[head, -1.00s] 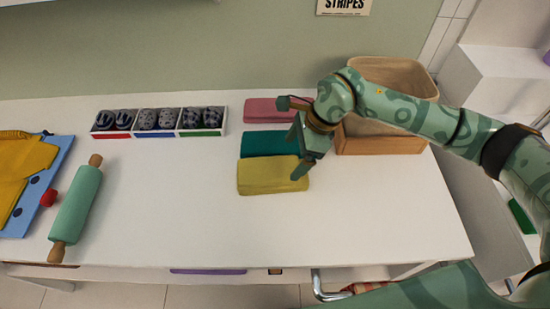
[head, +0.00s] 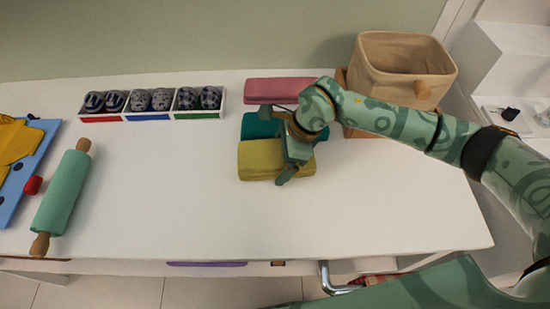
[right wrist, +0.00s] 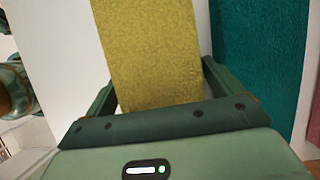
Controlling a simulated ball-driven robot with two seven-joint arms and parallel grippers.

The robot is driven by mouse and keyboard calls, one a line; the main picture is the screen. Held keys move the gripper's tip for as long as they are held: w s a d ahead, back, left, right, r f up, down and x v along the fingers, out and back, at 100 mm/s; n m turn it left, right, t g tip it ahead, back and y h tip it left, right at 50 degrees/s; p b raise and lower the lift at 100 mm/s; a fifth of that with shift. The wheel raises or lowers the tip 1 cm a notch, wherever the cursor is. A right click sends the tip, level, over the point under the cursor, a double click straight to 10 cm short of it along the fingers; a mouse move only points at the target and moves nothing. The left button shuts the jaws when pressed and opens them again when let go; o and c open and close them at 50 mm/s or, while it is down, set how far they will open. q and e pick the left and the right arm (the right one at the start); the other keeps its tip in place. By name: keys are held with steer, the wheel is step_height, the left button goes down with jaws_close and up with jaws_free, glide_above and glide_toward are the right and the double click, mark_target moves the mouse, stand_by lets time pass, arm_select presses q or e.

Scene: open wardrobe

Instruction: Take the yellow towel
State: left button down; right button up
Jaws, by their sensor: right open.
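The yellow towel (head: 260,160) lies folded on the white table, nearest the front of a row of three towels. My right gripper (head: 286,170) is at the towel's right end. In the right wrist view the gripper (right wrist: 158,85) is open, with one finger along each side of the yellow towel (right wrist: 150,45). I cannot tell whether the fingers touch it. My left gripper is not in view.
A teal towel (head: 257,127) lies just behind the yellow one, and a pink towel (head: 275,90) farther back. A beige basket (head: 400,75) stands at the back right. A rolling pin (head: 62,195) lies left. The table's front middle is clear.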

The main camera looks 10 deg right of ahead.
steer(key=shift+f, duration=0.25)
steer(key=c, duration=0.7)
steer(key=shift+o, duration=0.2)
step_height(320, 180, up, 7)
steer(key=p, duration=0.5)
steer(key=shift+r, duration=0.15)
